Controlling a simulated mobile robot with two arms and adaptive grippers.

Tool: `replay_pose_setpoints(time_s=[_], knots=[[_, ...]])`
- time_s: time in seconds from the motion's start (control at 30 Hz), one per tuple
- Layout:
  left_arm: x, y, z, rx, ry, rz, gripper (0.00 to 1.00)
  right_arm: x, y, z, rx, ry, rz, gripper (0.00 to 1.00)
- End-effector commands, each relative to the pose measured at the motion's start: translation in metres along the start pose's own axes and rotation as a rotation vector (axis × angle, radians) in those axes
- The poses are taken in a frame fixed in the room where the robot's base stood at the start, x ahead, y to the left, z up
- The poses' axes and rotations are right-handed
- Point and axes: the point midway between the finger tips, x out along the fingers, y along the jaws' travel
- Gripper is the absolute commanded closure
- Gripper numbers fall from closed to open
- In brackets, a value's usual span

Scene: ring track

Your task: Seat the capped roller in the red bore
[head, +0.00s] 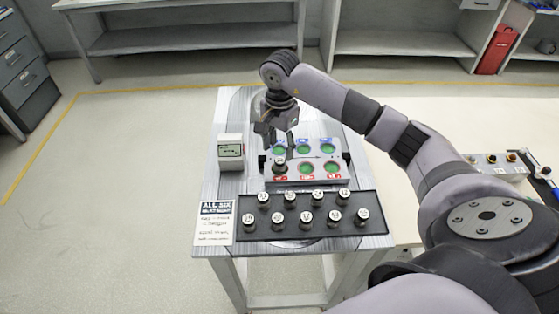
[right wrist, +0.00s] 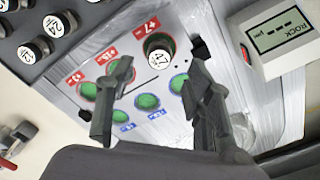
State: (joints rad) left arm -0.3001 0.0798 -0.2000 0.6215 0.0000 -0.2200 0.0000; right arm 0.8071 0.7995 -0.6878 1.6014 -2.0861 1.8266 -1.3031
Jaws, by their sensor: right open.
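A capped roller (head: 280,168) with a white top stands at the left red-labelled bore of the fixture plate (head: 346,172). In the right wrist view the roller (right wrist: 158,56) has a cap that reads 47, with green bore floor around it beside a red label; I cannot tell how deep it sits. My right gripper (head: 277,138) is open just above and behind this roller, and its spread fingers also show in the right wrist view (right wrist: 155,82). Nothing is between the fingertips. The other bores, red-labelled in front and blue-labelled behind, show green and empty. My left gripper is not in view.
A black tray (head: 290,234) with several capped rollers lies in front of the plate. A small display box (head: 230,150) stands left of the plate, close to the gripper. A printed card (head: 214,224) lies at the front left. A cream table (head: 420,100) adjoins on the right.

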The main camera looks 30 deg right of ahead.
Motion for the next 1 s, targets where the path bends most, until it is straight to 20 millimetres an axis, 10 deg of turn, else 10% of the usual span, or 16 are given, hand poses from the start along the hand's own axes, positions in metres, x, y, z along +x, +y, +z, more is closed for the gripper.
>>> replay_pose_setpoints(time_s=[0.33, 1.0], knots=[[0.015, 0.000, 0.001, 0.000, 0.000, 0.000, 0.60, -0.052, 0.000, 0.000, 0.000, 0.001, -0.001, 0.52], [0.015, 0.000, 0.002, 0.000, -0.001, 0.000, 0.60, -0.057, 0.000, 0.000, 0.000, 0.000, 0.001, 0.52]])
